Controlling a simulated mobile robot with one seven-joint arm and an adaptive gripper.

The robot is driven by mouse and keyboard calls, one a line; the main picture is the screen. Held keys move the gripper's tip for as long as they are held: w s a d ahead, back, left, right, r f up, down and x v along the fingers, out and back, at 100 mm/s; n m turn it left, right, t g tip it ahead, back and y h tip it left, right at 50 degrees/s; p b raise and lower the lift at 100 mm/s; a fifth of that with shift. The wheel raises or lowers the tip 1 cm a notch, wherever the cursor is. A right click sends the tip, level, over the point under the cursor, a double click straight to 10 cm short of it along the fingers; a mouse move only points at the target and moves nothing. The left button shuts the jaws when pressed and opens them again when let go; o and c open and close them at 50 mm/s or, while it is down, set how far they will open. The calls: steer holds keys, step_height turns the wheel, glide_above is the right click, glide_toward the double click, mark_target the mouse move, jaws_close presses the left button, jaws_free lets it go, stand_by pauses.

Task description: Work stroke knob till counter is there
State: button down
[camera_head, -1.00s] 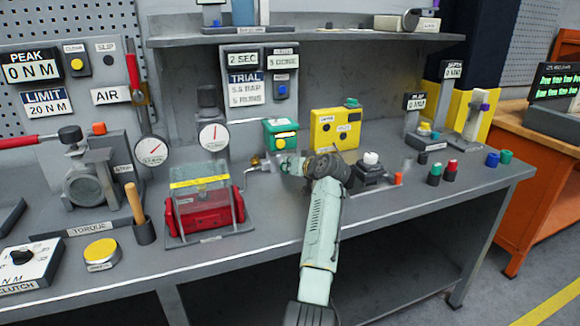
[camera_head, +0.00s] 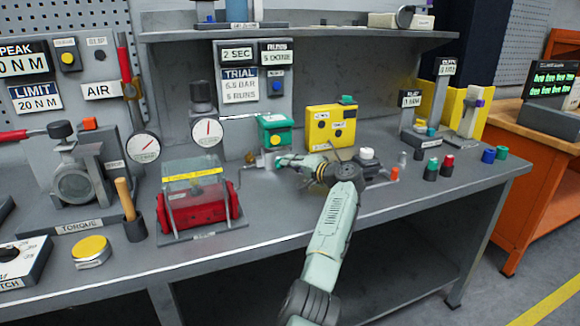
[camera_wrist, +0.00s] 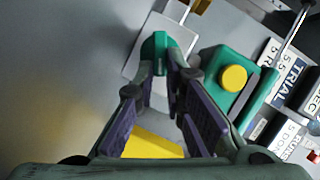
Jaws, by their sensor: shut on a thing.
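A green knob (camera_wrist: 155,47) stands on a pale grey block (camera_wrist: 178,38) in the wrist view. My gripper (camera_wrist: 162,72) is shut on the green knob; its two dark fingers reach it from below in that view. In the head view my gripper (camera_head: 284,160) is low over the bench, in front of a green box with a yellow button (camera_head: 275,131); the knob is hidden there. The wrist view also shows the green box (camera_wrist: 226,83), right of the fingers. The counter panel reading "RUNS" (camera_head: 277,53) is on the back wall; its small figure is hard to read.
A yellow box (camera_head: 331,127) with a green top knob stands right of my gripper. A red cylinder (camera_head: 195,208) under a clear guard lies to the left. Several small coloured caps stand to the right.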

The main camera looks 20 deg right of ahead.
steer(key=shift+f+m, duration=0.15)
steer(key=shift+m, duration=0.35)
steer(key=c, duration=1.7)
jaws_free()
steer(key=shift+o, duration=0.2)
